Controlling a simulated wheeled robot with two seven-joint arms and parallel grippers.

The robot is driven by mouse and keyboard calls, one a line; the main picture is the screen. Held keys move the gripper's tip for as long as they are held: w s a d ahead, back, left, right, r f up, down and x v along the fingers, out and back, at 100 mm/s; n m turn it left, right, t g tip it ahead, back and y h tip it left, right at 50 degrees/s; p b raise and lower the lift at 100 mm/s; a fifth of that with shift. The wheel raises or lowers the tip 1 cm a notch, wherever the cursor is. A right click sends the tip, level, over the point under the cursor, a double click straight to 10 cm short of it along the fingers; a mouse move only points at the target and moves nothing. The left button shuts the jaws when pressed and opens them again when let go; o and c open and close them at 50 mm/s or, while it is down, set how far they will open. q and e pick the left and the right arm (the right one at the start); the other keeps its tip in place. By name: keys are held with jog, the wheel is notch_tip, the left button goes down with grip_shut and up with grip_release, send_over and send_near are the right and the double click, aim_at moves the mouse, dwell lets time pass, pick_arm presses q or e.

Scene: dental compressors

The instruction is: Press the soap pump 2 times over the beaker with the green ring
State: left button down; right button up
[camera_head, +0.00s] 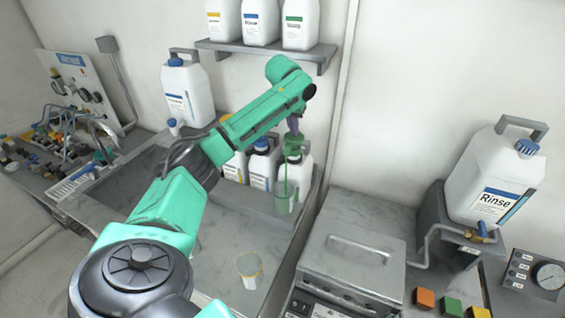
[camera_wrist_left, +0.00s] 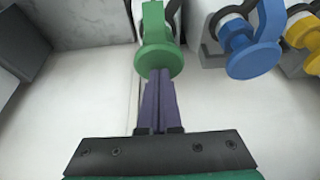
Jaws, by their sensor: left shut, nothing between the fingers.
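The green soap pump (camera_head: 294,146) tops a white bottle at the right of a row of three. My left gripper (camera_head: 293,126) is shut with nothing between its fingers, its tips at the top of the green pump head. In the left wrist view the purple fingertips (camera_wrist_left: 160,85) meet the edge of the green pump disc (camera_wrist_left: 157,60); contact looks likely. A thin green line runs down from the spout to the beaker with the green ring (camera_head: 285,198), which stands below it. My right gripper is not in view.
Bottles with a blue pump (camera_head: 262,144) and a yellow pump stand left of the green one. A beaker with a yellowish ring (camera_head: 250,270) stands on the front counter. A metal box (camera_head: 350,262) is at the right. A shelf (camera_head: 265,48) with bottles hangs above.

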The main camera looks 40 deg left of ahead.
pick_arm(q)
jog(key=shift+d+f+b, duration=0.1)
jog(key=shift+f+b, duration=0.3)
jog(key=shift+f, duration=0.95)
jog(key=shift+r, duration=0.1)
jog(key=shift+r+p, duration=1.05)
jog(key=shift+r, duration=1.2)
notch_tip(320, 180, up, 6)
